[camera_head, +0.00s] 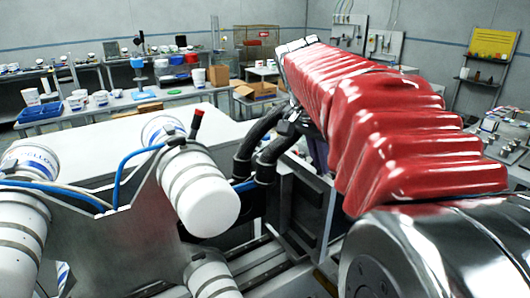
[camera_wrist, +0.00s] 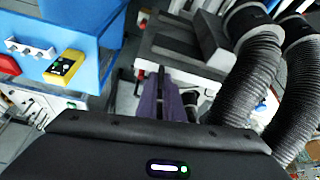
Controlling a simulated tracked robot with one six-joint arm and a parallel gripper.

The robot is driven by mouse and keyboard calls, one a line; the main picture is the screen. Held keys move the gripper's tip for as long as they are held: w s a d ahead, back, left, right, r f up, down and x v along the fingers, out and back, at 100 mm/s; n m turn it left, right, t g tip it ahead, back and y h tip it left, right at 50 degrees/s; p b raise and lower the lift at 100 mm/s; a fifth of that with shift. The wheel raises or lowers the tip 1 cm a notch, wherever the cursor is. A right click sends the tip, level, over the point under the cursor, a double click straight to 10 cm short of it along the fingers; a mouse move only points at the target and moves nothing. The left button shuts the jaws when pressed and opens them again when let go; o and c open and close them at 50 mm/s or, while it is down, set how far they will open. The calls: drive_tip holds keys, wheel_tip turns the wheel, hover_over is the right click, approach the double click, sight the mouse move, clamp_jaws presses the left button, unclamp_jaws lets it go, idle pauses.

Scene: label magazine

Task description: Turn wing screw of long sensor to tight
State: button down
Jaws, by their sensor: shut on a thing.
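My gripper (camera_wrist: 168,78) shows in the wrist view as narrow purple fingers beyond the dark housing. Its fingertips are shut at a dark and pale grey fixture (camera_wrist: 188,48). What lies between them is too small and dark to make out; at this spot it is taken to be the wing screw. The long sensor cannot be told apart from the fixture, and the wing's angle is hidden. In the head view my red-sleeved arm hides most of this place, with a bit of purple below its far end.
Thick black ribbed hoses (camera_wrist: 250,75) run close on the right of my gripper; they also show in the head view (camera_head: 262,152). A blue cabinet (camera_wrist: 95,22) with a yellow box (camera_wrist: 64,68) stands at left. White canisters (camera_head: 203,188) stand left of my arm.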

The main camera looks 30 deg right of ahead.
drive_tip(key=shift+m, duration=0.4)
drive_tip(key=c, duration=1.9)
unclamp_jaws()
drive_tip(key=shift+r, duration=0.1)
drive_tip(key=w+v, duration=0.1)
drive_tip(key=v, duration=1.2)
drive_tip(key=shift+s+a+r, duration=0.2)
drive_tip(key=shift+s+r, duration=0.05)
drive_tip(key=shift+s, duration=0.05)
drive_tip(key=shift+s, duration=0.1)
